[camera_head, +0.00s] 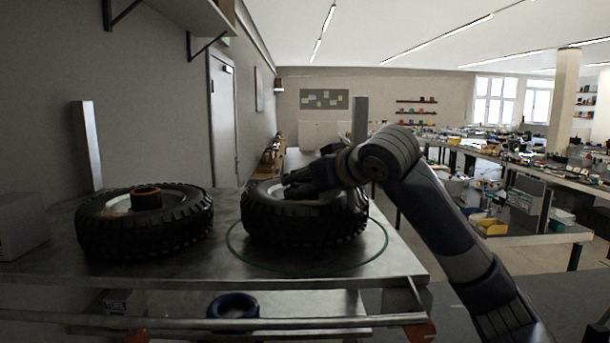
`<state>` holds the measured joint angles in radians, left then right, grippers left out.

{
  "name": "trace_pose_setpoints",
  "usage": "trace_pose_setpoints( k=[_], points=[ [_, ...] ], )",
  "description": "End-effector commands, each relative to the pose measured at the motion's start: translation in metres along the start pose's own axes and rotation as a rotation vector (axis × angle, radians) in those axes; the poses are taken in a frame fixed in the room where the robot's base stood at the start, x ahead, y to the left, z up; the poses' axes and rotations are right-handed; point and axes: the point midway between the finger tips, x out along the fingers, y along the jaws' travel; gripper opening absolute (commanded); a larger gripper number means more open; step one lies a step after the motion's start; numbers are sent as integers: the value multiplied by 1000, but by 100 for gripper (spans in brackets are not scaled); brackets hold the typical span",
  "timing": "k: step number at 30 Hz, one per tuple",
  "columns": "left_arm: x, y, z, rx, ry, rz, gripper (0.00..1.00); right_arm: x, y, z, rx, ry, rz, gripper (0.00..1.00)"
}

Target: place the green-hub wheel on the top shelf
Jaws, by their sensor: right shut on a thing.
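A large black knobbly wheel (300,224) is at the right of the metal top shelf (200,262), over the left and back part of a thin green ring marked there. I cannot tell whether it touches the shelf. My right gripper (296,186) reaches in from the right and is shut on this wheel at its upper middle. The gripper covers the hub, so its colour is hidden; a bit of pale rim shows. A second black wheel (140,232) with an orange-brown hub lies flat at the left of the shelf. My left gripper is out of view.
A blue ring-shaped thing (233,306) is on the lower level, behind the front rail (290,322). A grey box (20,225) stands at the far left. A wall shelf (185,12) hangs at upper left. Bare shelf top lies between the wheels and in front of them.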

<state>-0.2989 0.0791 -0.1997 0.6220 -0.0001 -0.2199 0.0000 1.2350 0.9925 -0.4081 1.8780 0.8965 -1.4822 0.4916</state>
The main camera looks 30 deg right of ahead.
Motion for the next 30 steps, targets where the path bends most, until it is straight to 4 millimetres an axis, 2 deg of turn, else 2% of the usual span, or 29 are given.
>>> trace_pose_setpoints(
  k=[16, 17, 18, 19, 30],
  points=[
    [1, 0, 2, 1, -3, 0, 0, 1, 1, 6, 3, 18, 0, 0],
    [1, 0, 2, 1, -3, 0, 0, 4, 0, 10, 1, 2, 0, 49],
    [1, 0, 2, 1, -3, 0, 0, 4, 0, 10, 1, 2, 0, 58],
    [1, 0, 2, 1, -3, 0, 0, 4, 0, 10, 1, 2, 0, 63],
    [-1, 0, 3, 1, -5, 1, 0, 3, 0, 8, 1, 2, 0, 63]
  ],
)
